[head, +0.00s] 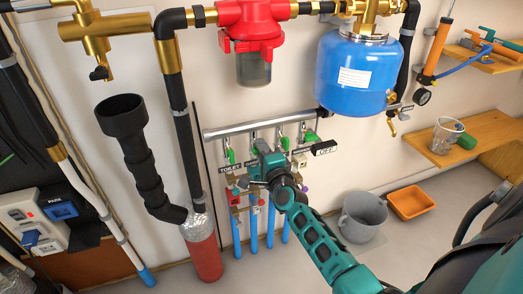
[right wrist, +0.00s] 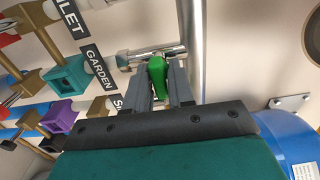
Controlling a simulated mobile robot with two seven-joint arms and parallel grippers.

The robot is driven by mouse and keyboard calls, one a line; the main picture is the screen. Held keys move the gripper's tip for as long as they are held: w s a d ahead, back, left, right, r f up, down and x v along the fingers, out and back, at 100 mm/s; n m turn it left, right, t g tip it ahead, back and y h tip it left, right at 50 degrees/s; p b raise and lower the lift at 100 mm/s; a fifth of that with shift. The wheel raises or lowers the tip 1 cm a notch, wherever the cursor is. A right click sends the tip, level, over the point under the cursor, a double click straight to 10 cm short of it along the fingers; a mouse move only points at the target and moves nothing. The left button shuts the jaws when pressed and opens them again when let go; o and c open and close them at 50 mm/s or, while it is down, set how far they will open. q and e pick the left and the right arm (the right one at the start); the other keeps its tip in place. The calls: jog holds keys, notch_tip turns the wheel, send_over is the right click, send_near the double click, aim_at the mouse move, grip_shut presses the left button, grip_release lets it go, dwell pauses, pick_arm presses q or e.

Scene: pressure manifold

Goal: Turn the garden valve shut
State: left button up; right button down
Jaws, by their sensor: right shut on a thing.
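The garden valve has a green lever handle (right wrist: 157,72) on a chrome body (right wrist: 148,54), beside the GARDEN label (right wrist: 98,66) in the right wrist view. My right gripper (right wrist: 161,84) has one finger on each side of this handle and is shut on it. In the head view my right gripper (head: 260,152) is just below the silver manifold bar (head: 225,131) and hides most of the garden valve. My left gripper is not in view.
Neighbouring green valve handles (head: 229,152) hang close on both sides, above blue pipes (head: 236,235). A blue tank (head: 350,75) and red filter (head: 250,25) are above. A grey bucket (head: 362,217) and orange tray (head: 410,199) stand below right.

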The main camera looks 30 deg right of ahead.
jog(key=c, duration=1.1)
grip_release()
jog(key=shift+c, duration=0.2)
jog(key=shift+s, duration=0.15)
jog(key=p+v, duration=0.2)
jog(key=v, duration=1)
jog(key=shift+s, duration=0.35)
